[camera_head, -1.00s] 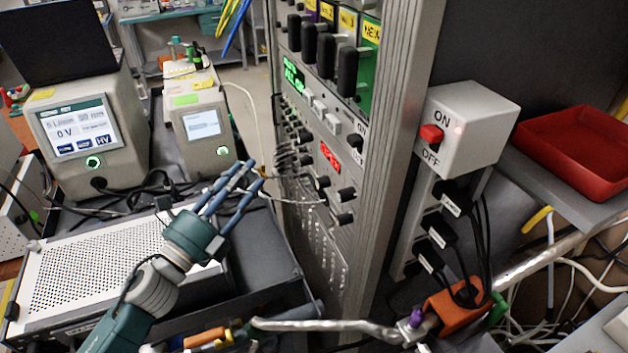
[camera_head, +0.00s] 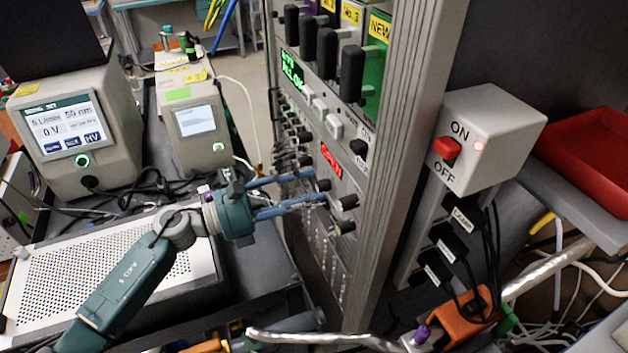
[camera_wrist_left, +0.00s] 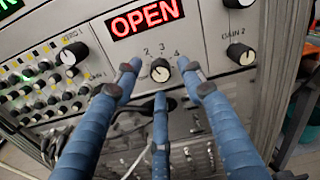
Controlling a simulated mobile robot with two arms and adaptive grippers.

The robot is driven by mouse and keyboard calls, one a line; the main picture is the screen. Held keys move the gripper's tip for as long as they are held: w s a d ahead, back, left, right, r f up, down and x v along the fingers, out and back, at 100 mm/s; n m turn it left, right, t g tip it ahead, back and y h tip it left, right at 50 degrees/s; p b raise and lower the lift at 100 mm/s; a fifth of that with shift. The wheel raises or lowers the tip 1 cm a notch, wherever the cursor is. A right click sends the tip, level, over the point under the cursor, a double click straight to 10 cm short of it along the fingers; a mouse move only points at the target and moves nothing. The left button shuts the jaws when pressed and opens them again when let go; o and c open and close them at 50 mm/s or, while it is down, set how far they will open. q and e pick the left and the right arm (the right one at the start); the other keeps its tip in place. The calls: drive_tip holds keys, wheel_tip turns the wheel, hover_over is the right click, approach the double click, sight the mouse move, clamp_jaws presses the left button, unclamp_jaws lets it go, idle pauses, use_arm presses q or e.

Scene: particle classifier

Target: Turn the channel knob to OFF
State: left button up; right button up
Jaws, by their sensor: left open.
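The channel knob (camera_wrist_left: 160,70) is small and black with a silver cap, on a grey panel under a red display reading OPEN (camera_wrist_left: 147,18). Numbers 2, 3 and 4 are printed around it; I cannot read an OFF mark. In the head view the knob (camera_head: 323,184) shows below the red display (camera_head: 331,160). My left gripper (camera_head: 317,187) has three blue fingers reaching to the panel. In the wrist view the left gripper (camera_wrist_left: 160,84) is open, its fingertips spread left, right and below the knob. Contact cannot be told. My right gripper is not in view.
The ZERO 1 knob (camera_wrist_left: 74,53) is to the left. A grey box with a red ON/OFF switch (camera_head: 447,148) is right of the rack. A perforated white case (camera_head: 90,270) lies under my left arm.

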use_arm(q)
drive_tip(key=shift+x, duration=0.85)
drive_tip(key=shift+d, duration=0.1)
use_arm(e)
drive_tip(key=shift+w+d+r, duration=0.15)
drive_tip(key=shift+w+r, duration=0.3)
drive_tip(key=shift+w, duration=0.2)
use_arm(q)
drive_tip(key=shift+c, duration=0.2)
clamp_jaws()
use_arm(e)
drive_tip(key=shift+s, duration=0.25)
